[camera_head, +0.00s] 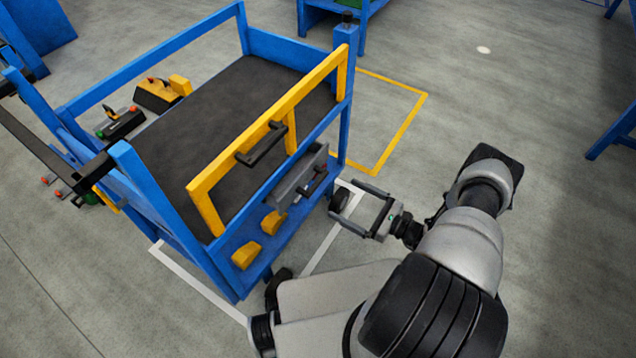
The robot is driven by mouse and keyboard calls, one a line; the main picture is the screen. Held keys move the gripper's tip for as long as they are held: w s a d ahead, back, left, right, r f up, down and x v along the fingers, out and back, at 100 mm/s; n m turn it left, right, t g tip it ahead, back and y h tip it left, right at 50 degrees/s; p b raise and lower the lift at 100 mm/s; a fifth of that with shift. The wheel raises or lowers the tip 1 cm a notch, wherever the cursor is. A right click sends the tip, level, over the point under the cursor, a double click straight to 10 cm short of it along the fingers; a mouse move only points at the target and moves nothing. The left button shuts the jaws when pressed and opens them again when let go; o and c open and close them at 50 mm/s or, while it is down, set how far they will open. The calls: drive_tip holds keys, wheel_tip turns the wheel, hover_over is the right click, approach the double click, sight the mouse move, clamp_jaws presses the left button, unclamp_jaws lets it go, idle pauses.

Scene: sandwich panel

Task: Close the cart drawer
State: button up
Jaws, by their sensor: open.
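The blue cart (193,243) stands at the left with a dark mat (200,130) on its top. The cart drawer (299,176) is a grey-fronted box under the top, near the cart's right end. It seems to stick out a little from the cart's near side. A dark handle (313,183) is on its front. My gripper (349,205) is open and empty, to the right of and lower than the drawer in the picture. It appears apart from the handle. The inside of the drawer is hidden.
A yellow frame (205,208) with a black handle (262,144) runs along the cart's near side. Yellow blocks (246,256) sit on the lower shelf. Blue furniture (619,137) stands at the right edge. The floor (540,250) at the right is clear.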

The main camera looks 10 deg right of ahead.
sight(306, 178)
drive_tip(key=x, duration=1.1)
drive_tip(key=shift+w+a+b, duration=0.25)
drive_tip(key=shift+w+b, duration=0.05)
drive_tip(key=shift+b, duration=0.1)
drive_tip(key=shift+c, duration=0.3)
drive_tip(key=c, duration=1.2)
drive_tip(key=b+x, duration=0.1)
drive_tip(key=x, duration=0.2)
drive_tip(key=shift+w+a+f+b, duration=0.2)
drive_tip(key=shift+a+b, duration=0.05)
drive_tip(key=shift+b, duration=0.1)
drive_tip(key=shift+w+a, duration=0.25)
drive_tip(key=shift+w+a+r, duration=0.1)
drive_tip(key=shift+r, duration=0.1)
drive_tip(key=o, duration=1.3)
drive_tip(key=shift+c, duration=0.2)
